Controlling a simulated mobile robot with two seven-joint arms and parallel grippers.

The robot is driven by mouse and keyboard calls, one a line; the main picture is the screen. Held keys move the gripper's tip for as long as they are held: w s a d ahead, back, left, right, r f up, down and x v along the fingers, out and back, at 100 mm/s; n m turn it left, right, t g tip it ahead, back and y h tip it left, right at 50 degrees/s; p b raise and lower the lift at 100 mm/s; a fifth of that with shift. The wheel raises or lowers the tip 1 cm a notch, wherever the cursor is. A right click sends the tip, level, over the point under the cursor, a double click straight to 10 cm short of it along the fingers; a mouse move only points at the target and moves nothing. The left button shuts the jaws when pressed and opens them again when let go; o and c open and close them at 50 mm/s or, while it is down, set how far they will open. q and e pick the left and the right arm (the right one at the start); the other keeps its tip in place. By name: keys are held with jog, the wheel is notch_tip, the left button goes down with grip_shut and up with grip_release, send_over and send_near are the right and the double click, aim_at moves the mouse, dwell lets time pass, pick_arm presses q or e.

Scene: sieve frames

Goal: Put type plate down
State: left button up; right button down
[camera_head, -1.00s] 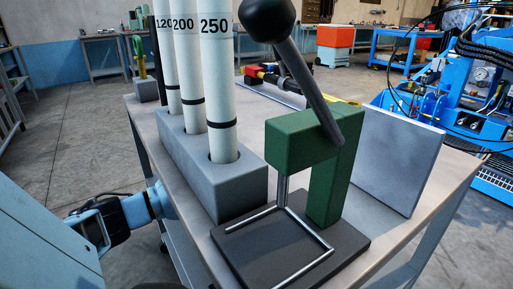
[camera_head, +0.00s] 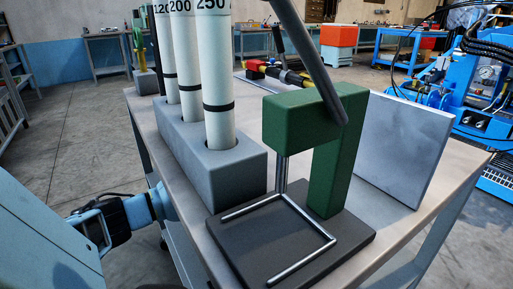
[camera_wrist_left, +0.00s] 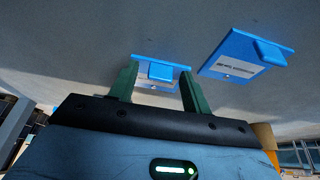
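In the left wrist view, my left gripper (camera_wrist_left: 160,68) has its two green fingers spread apart. A blue type plate (camera_wrist_left: 160,59) with a white label and a raised blue block shows between the fingers, with gaps on either side of the block; I see no finger touching it. A second blue type plate (camera_wrist_left: 248,52) with a white label lies to the right on the same grey surface (camera_wrist_left: 60,40). In the head view my left wrist reaches in beside the table's left edge, and its fingers are hidden. My right gripper is in neither view.
A table (camera_head: 410,222) carries a green lever press (camera_head: 330,160) on a dark base, a grey block (camera_head: 230,178) holding several white tubes (camera_head: 215,80), and an upright grey panel (camera_head: 405,145). Blue machinery (camera_head: 480,120) stands at the right. Floor at the left is open.

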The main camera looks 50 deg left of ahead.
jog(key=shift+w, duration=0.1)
pick_arm(q)
jog(key=shift+r, duration=0.15)
jog(key=p+v, duration=0.1)
jog(key=v, duration=0.2)
jog(key=shift+s+r+p, duration=0.15)
jog(key=shift+r+p, duration=0.1)
jog(key=shift+p, duration=0.1)
jog(key=s+p, duration=0.1)
jog(key=s, duration=0.2)
jog(key=s+p, duration=0.1)
jog(key=s, duration=0.2)
jog(key=s+p, duration=0.2)
jog(key=s, duration=0.1)
jog(key=shift+s+a+f, duration=0.15)
jog(key=shift+a+f, duration=0.05)
jog(key=shift+a, duration=0.2)
jog(key=shift+s+a+p, duration=0.15)
jog(key=shift+s+p, duration=0.35)
jog(key=shift+s, duration=0.65)
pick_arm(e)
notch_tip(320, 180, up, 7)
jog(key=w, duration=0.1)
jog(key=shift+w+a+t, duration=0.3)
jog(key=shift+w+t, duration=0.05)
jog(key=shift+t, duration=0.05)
pick_arm(q)
jog(key=shift+s+f, duration=0.1)
